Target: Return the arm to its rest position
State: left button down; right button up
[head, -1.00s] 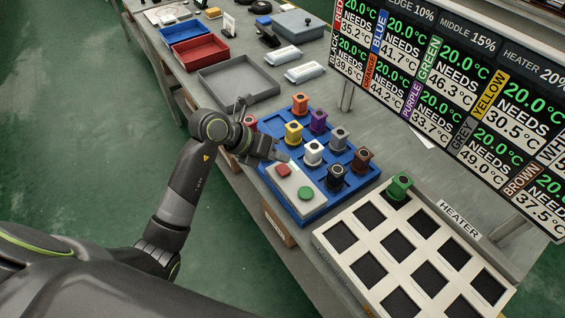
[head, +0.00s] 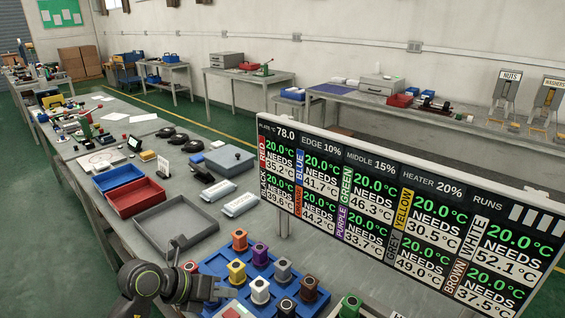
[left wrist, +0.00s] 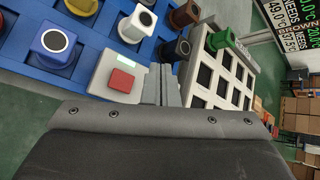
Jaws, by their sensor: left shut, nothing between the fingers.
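My left gripper (head: 222,291) is low in the head view, shut and empty, just over the near edge of the blue tray (head: 215,264). In the left wrist view its closed fingers (left wrist: 161,85) lie between the red button (left wrist: 121,81) and the white heater grid (left wrist: 201,93). Nothing is between them. The arm comes up from the bottom edge of the head view. My right gripper is not in view.
Coloured blocks stand on the tray, among them orange (head: 239,239), yellow (head: 236,271) and white (head: 260,290). A green block (head: 349,306) stands on the heater corner. A temperature display (head: 400,220) rises behind. A grey bin (head: 176,225) and a red bin (head: 137,197) lie beyond.

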pick_arm(q)
jog(key=s+d+r+n+t+h, duration=0.1)
jog(key=d+r+n+t+h, duration=0.15)
jog(key=r+t+h, duration=0.45)
jog(key=s+a+r+n+t+y, duration=0.2)
jog(key=a+r+n+t+y, duration=0.1)
jog(key=a+r+n+t, duration=0.45)
jog(key=s+a+f+n+t+y, duration=0.25)
jog(key=a+n+y, duration=0.75)
jog(key=n+y, duration=0.65)
jog(key=s+a+f+n+g+y, duration=0.3)
jog(key=s+a+f+n+g, duration=0.15)
jog(key=f+n+g, duration=0.35)
jog(key=s+d+f+n+g+h, duration=0.2)
jog(key=s+f+g+h, duration=0.1)
jog(key=s+f+g, duration=0.45)
jog(key=s+d+f+n+g+h, duration=0.2)
jog(key=s+d+f+g+h, duration=0.15)
jog(key=s+f, duration=0.6)
notch_tip(320, 180, down, 25)
jog(key=s+a+g+b, duration=0.1)
jog(key=s+a+b, duration=0.1)
jog(key=a, duration=0.1)
jog(key=s+d+f+g+b, duration=0.1)
jog(key=s+f+b, duration=0.1)
jog(key=s+f, duration=1.2)
notch_tip(320, 180, down, 4)
jog(key=shift+s+d+f, duration=0.1)
jog(key=shift+s+d, duration=0.2)
jog(key=shift+d, duration=0.1)
